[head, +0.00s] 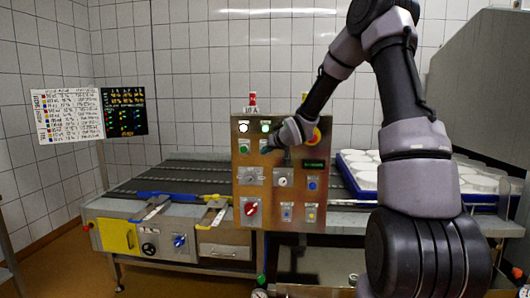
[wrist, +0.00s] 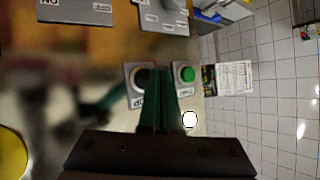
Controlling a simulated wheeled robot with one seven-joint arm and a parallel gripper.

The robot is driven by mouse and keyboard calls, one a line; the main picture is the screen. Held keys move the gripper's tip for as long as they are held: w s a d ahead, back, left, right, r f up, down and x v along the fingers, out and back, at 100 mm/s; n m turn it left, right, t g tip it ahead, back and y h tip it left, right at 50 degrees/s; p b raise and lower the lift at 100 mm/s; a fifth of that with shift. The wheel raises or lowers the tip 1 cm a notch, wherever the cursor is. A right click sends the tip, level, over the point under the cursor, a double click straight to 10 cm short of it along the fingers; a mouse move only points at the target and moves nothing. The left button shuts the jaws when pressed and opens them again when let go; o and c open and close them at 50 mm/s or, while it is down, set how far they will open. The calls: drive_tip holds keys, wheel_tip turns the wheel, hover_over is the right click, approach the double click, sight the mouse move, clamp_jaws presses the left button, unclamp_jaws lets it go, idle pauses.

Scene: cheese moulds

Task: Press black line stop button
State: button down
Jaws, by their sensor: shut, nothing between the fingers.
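The metal control panel (head: 275,192) stands in the middle of the head view. My gripper (head: 268,147) is at its upper part, shut and empty, and covers most of the black button there. In the wrist view the black button (wrist: 141,77) sits on a grey plate with a partly hidden label. The shut green fingers of my gripper (wrist: 160,74) overlap the right part of that plate. The tips appear close to the panel, just right of the black button; I cannot tell whether they touch. The green button (wrist: 186,74) is right of the fingers, and also shows in the head view (head: 243,147).
A red emergency knob on yellow (head: 314,136) is right of my gripper. White (head: 243,128) and green (head: 265,127) lamps sit above. Lower down are several switches, including a red rotary one (head: 251,209). A blue tray (head: 357,177) of white moulds stands behind right.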

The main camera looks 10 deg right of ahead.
drive_tip(key=shift+w, duration=0.2)
drive_tip(key=shift+w+d, duration=0.1)
drive_tip(key=shift+w, duration=0.15)
drive_tip(key=shift+w+d, duration=0.2)
drive_tip(key=shift+w, duration=0.25)
idle(0.8)
drive_tip(key=shift+s, duration=0.1)
drive_tip(key=shift+s+a, duration=0.3)
drive_tip(key=shift+s, duration=0.5)
drive_tip(key=s, duration=0.1)
drive_tip(key=s+a, duration=0.1)
drive_tip(key=s, duration=0.2)
drive_tip(key=shift+s+a, duration=0.3)
drive_tip(key=shift+s, duration=0.05)
idle(0.6)
